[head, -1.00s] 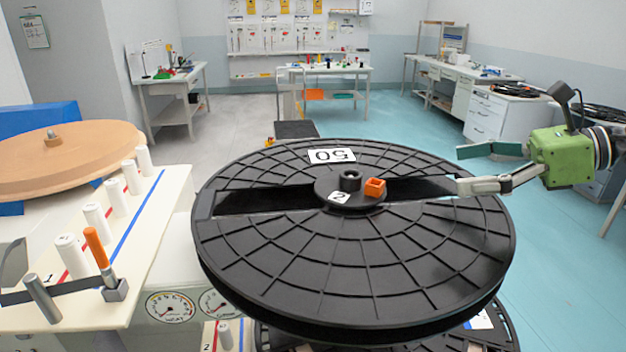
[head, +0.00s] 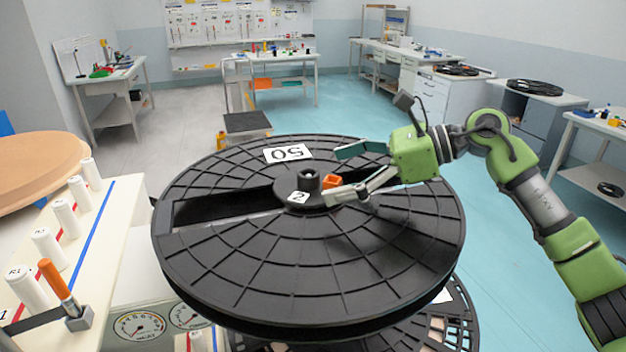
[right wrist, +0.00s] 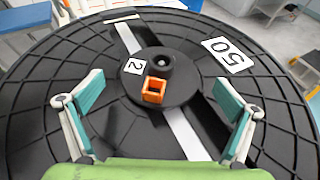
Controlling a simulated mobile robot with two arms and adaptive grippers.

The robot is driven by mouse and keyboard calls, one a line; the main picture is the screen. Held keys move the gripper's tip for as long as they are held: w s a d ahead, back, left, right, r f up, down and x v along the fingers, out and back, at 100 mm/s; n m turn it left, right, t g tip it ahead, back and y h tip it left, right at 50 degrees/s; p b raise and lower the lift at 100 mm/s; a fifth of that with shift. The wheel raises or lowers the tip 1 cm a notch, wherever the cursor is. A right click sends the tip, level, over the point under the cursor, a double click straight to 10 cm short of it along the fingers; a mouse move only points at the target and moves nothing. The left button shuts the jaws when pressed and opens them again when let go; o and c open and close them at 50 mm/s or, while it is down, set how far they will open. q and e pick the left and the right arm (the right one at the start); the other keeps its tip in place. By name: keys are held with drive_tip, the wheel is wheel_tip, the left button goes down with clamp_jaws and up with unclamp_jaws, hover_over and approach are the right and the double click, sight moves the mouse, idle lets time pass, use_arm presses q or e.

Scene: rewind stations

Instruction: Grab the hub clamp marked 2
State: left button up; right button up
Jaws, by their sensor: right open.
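The hub clamp marked 2 (head: 313,197) is a round black disc with a central knob, an orange block (head: 332,181) and a white "2" label. It sits at the middle of a large black reel (head: 300,260) marked 50. My right gripper (head: 333,175) is open, its fingers reaching from the right toward the orange block. In the right wrist view the clamp (right wrist: 180,88) lies ahead, with the orange block between the spread fingers (right wrist: 158,82) and apart from both. My left gripper is not in view.
At left stand a cream bench (head: 100,225) with white pegs, an orange-handled lever (head: 55,280) and a tan disc (head: 40,168). Gauges (head: 139,325) sit below. Another black reel (head: 455,325) lies under the large one.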

sight(319, 178)
drive_tip(key=p+x, duration=0.1)
drive_tip(key=x, duration=0.2)
drive_tip(key=shift+w+a, duration=0.15)
drive_tip(key=shift+a, duration=0.25)
drive_tip(key=shift+f, duration=0.15)
drive_tip(key=shift+d, duration=0.15)
drive_tip(key=c, duration=2.3)
clamp_jaws()
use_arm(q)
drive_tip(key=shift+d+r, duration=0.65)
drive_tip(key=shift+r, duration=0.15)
